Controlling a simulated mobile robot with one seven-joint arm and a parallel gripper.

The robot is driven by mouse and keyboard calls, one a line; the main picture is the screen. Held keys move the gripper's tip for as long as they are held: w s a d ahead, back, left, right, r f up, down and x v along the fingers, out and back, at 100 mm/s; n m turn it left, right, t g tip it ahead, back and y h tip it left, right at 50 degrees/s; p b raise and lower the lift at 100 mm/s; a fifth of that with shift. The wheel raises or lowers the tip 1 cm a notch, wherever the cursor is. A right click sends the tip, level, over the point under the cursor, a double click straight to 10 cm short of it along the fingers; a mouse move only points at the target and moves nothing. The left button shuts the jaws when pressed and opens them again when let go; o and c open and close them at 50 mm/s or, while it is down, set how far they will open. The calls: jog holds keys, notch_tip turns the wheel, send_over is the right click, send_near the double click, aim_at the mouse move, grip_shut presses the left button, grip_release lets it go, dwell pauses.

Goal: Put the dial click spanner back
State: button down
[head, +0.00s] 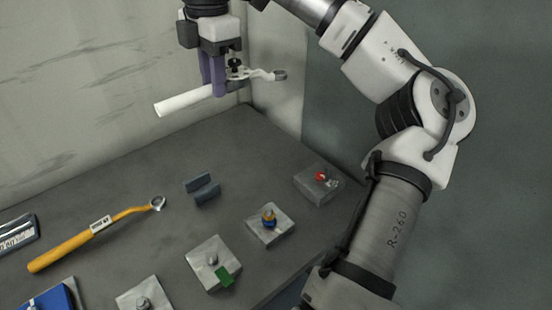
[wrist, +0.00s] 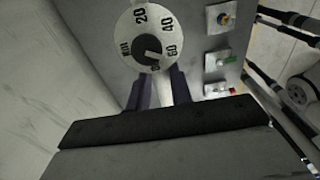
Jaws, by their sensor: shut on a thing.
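The dial click spanner (head: 188,102) has a white handle, a pale dial body and a grey ring end. My gripper (head: 216,84) is shut on it near the dial and holds it in the air above the far part of the table, near the wall. The handle points left and the ring end right.
A yellow-handled ring spanner (head: 75,248) lies at left, beside a device with a display (head: 16,236). Grey blocks stand along the right and front: one with a red top (head: 319,184), one orange and blue (head: 269,226), one with a green tag (head: 212,266). Bare table surrounds the cradle.

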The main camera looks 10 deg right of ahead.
jog(key=shift+a+f, duration=0.15)
jog(key=shift+f, duration=0.1)
notch_tip(320, 180, down, 19)
jog(key=b, duration=0.3)
jog(key=shift+f, duration=0.1)
jog(key=c, duration=1.3)
grip_release()
jog(key=shift+f, duration=0.1)
jog(key=shift+o, duration=0.2)
notch_tip(320, 180, up, 12)
jog(key=p, duration=0.1)
jog(key=shift+w+d, duration=0.15)
jog(key=shift+d, duration=0.15)
